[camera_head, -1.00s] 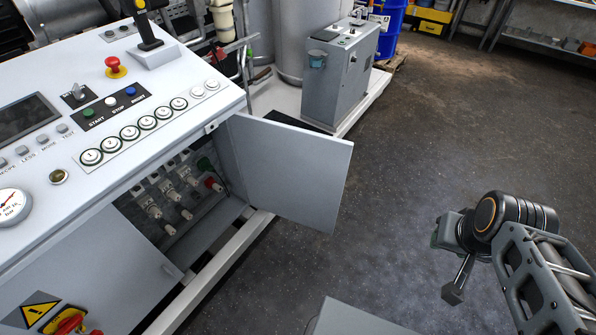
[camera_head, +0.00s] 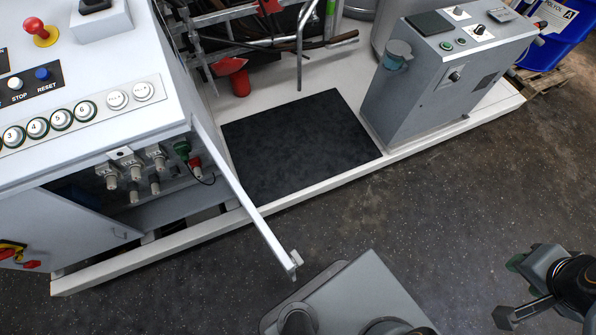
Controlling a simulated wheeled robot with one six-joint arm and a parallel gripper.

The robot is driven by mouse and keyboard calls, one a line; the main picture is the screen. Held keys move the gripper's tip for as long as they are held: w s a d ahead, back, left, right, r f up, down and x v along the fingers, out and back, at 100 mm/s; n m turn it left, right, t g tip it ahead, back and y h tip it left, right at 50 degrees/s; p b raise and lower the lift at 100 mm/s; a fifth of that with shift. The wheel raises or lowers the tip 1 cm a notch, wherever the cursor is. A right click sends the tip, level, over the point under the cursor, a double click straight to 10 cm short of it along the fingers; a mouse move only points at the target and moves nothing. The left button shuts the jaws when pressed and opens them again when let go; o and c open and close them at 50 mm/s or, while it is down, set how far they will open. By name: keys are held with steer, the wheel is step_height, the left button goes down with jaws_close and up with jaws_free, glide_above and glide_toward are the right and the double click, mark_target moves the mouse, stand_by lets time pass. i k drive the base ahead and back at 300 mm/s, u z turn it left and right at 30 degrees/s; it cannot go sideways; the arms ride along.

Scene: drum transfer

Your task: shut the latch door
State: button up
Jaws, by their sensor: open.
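The latch door (camera_head: 240,195) of the white control cabinet stands open. I see it almost edge-on, sticking out from the cabinet's right corner, with a small latch piece (camera_head: 294,262) at its free end. The cabinet opening shows several valves and fittings (camera_head: 135,170) inside. My gripper (camera_head: 512,292) is at the lower right, open and empty, well to the right of the door and apart from it. Part of it lies near the picture's edge.
My grey base (camera_head: 355,300) is at the bottom, close to the door's free end. A white plinth (camera_head: 330,180) with a black mat (camera_head: 300,140) lies behind the door. A grey control box (camera_head: 440,80) stands on it. The dark floor (camera_head: 440,200) between door and gripper is clear.

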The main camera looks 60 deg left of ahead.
mark_target(289, 266)
steer(key=i, duration=1.15)
steer(key=u, duration=2.95)
steer(key=k, duration=1)
steer(key=u, duration=1.25)
steer(key=i, duration=0.5)
